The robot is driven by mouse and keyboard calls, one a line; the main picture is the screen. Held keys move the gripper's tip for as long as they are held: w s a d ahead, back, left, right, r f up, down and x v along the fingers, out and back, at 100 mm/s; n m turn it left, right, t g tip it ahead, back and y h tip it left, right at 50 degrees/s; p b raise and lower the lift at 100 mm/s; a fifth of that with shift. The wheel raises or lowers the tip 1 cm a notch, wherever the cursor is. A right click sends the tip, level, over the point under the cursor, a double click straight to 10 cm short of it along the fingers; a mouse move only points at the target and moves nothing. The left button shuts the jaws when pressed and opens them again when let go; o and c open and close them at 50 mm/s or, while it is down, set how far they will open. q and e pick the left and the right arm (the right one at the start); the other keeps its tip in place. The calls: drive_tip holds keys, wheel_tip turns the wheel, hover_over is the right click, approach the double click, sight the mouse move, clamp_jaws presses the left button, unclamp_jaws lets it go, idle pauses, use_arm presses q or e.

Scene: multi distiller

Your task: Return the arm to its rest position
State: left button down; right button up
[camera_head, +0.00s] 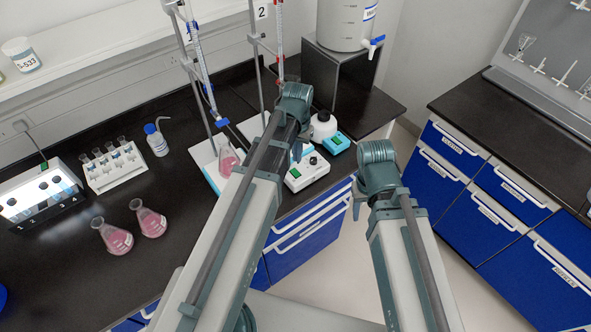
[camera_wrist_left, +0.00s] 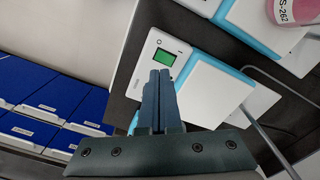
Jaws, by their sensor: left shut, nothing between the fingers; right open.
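My left arm reaches from the bottom of the head view up over the bench's right part. Its gripper (camera_head: 297,152) hangs near the stirrers, partly hidden by the wrist. In the left wrist view the gripper (camera_wrist_left: 161,78) is shut and empty, its fingertips appearing in front of a white stirrer's (camera_wrist_left: 160,55) panel with a green screen. I cannot tell whether they touch it. My right arm stands at the right, over the floor gap. Its gripper (camera_head: 357,205) is mostly hidden behind the wrist, and only a small part shows. It is open, apart from any object.
A pink flask (camera_head: 228,160) stands on a stirrer under a burette. Two pink flasks (camera_head: 112,236) (camera_head: 149,219), a tube rack (camera_head: 114,168) and a wash bottle (camera_head: 156,141) stand left. Blue drawers (camera_head: 511,188) line the right.

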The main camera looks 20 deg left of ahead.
use_arm(q)
drive_tip(key=shift+d, duration=0.1)
drive_tip(key=s+d+m+y, duration=0.1)
drive_tip(key=s+d+m, duration=0.1)
drive_tip(key=s+d, duration=0.8)
drive_tip(key=s, duration=0.4)
drive_tip(key=shift+s+d+f+b, duration=0.15)
drive_tip(key=shift+s+f+b, duration=0.05)
drive_tip(key=shift+f+b, duration=0.2)
